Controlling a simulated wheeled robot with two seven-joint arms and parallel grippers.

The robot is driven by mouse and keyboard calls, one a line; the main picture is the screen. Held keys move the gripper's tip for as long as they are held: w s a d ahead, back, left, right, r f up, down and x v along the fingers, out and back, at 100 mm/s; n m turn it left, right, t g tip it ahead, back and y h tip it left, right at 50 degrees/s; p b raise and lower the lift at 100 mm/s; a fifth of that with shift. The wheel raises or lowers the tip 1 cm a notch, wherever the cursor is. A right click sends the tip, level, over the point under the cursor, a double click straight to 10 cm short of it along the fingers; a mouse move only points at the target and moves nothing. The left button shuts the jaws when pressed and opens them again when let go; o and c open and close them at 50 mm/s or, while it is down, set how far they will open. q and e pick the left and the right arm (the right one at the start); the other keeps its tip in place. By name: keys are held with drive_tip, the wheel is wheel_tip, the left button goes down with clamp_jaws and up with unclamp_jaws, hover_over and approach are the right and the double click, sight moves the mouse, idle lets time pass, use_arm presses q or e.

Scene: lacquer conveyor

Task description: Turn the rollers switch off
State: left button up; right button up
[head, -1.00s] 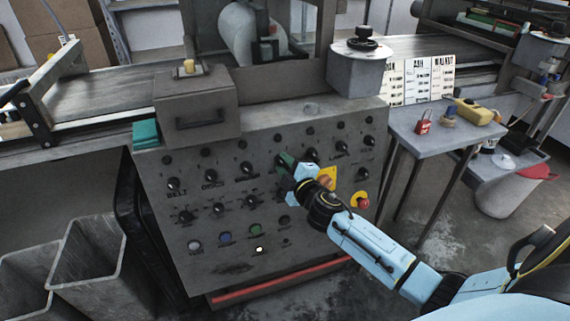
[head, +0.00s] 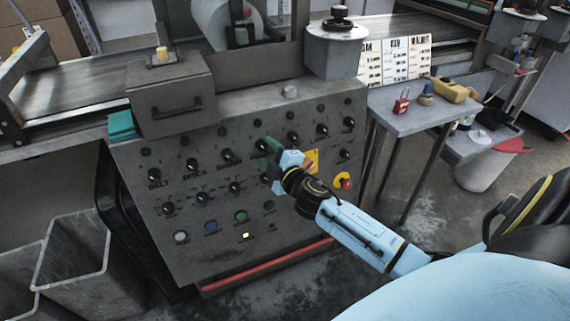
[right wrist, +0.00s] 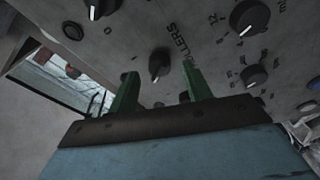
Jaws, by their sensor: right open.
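The rollers switch (right wrist: 159,64) is a dark round knob on the grey sloping control panel (head: 150,240). In the right wrist view the word ROLLERS stands beside it. My right gripper (right wrist: 160,92) is open, with one green finger on each side of the knob's line; the knob appears just beyond the fingertips, and I see no clear contact. In the head view the right gripper (head: 270,148) is at the panel's upper middle, right of the belt, discs and drums knobs, and the gripper partly hides this area. The exact pointer direction is unclear. My left gripper is not in view.
Other knobs crowd close by, such as the drums knob (head: 227,154). A yellow plate with a red button (head: 345,182) is to the right. A side table (head: 420,118) holds a red padlock (head: 401,103) and a yellow tool (head: 452,89). Grey bins (head: 75,245) stand left.

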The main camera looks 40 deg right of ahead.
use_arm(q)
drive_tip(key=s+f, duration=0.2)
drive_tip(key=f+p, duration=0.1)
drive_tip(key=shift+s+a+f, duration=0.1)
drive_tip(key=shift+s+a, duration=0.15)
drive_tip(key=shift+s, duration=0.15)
use_arm(e)
drive_tip(key=s+a, duration=0.1)
drive_tip(key=s, duration=1)
drive_tip(key=shift+s+r, duration=0.3)
drive_tip(key=shift+r, duration=0.15)
